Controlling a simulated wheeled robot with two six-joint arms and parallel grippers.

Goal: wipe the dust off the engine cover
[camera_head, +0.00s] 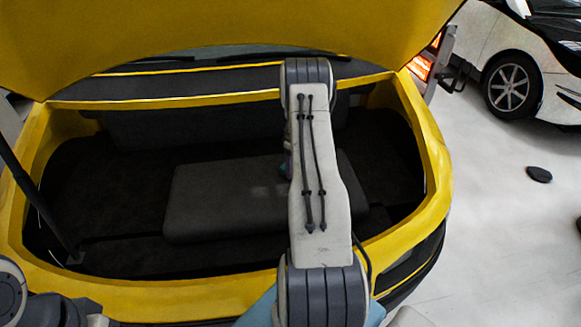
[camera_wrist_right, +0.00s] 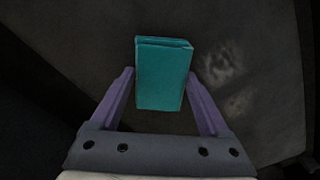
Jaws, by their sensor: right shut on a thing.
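The dark grey engine cover (camera_head: 220,205) lies as a raised flat panel inside the yellow car's open bay. In the right wrist view, my right gripper (camera_wrist_right: 160,76) is shut on a teal block (camera_wrist_right: 162,80), held over the cover (camera_wrist_right: 85,60). Pale dust smudges (camera_wrist_right: 225,80) lie right of the block. I cannot tell whether the block touches the cover. In the head view my arm hides most of that gripper. My left gripper is out of view.
The yellow bay rim (camera_head: 438,165) surrounds the cover, with the raised yellow lid (camera_head: 200,35) overhead. A dark prop rod (camera_head: 35,205) stands at the left. Another car (camera_head: 510,80) and a small dark disc (camera_head: 539,174) are on the pale floor at right.

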